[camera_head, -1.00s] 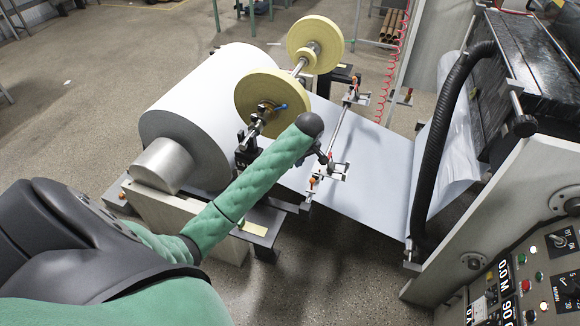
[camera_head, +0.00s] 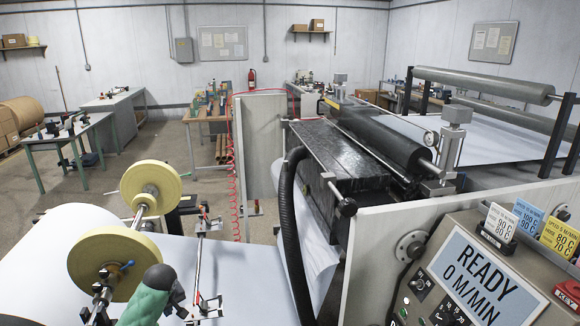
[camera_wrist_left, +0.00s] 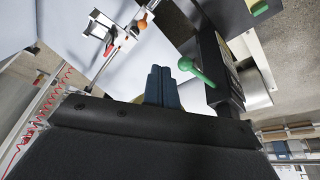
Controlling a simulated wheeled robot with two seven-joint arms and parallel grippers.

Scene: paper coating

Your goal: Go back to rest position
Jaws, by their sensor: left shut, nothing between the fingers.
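My left arm's green sleeve and dark wrist come in at the bottom left of the head view, with the left gripper (camera_head: 192,305) mostly hidden behind the wrist. In the left wrist view the gripper's two dark fingers (camera_wrist_left: 162,86) are together, with nothing seen between them. The gripper is near the paper web (camera_head: 245,275) and the cross bar with small clamps (camera_head: 203,307). Whether it touches either cannot be told. My right gripper is in neither view.
Two yellow discs (camera_head: 107,255) on a shaft stand beside the white paper roll (camera_head: 45,240), close to my left arm. The coating machine (camera_head: 330,165) with its black hose (camera_head: 290,230) and control panel (camera_head: 470,285) fills the right. A green-handled lever (camera_wrist_left: 193,70) is near the fingers.

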